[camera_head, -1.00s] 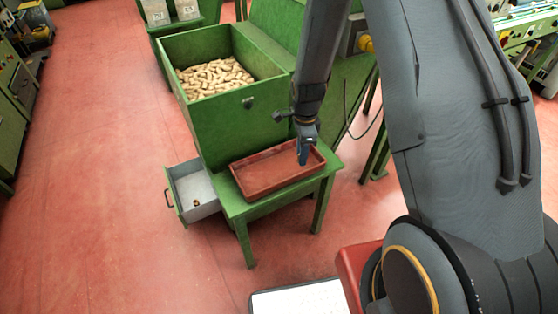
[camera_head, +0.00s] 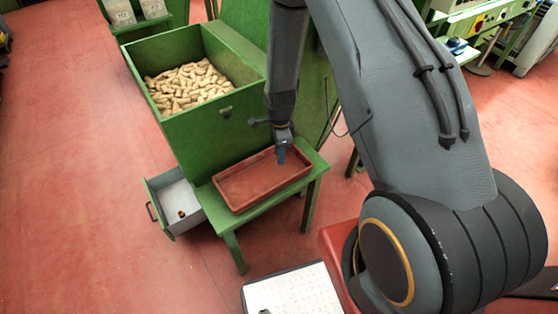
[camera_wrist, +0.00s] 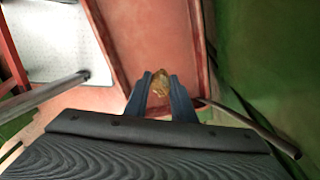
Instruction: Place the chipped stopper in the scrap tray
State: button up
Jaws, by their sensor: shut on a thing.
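My gripper (camera_head: 282,154) points down over the far right end of a shallow red tray (camera_head: 222,187), which I take for the scrap tray. In the wrist view my gripper (camera_wrist: 159,84) is shut on a small yellow-brown stopper (camera_wrist: 159,82) held between its blue fingertips. Any chip on it is too small to make out. The tray's red floor (camera_wrist: 150,40) shows beyond the fingers. The head view shows no stopper in the tray, though my arm hides part of its far end.
The tray stands on a green bench (camera_head: 228,222) against a green bin (camera_head: 205,137) heaped with corks (camera_head: 188,85). A grey drawer (camera_head: 176,195) stands open at left with a small brown object (camera_head: 181,213) inside. A white panel (camera_head: 295,293) lies in front. Red floor at left is clear.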

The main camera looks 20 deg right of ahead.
jog(key=shift+f+p, duration=0.45)
jog(key=shift+f, duration=1.55)
jog(key=shift+f, duration=0.15)
jog(key=o, duration=1)
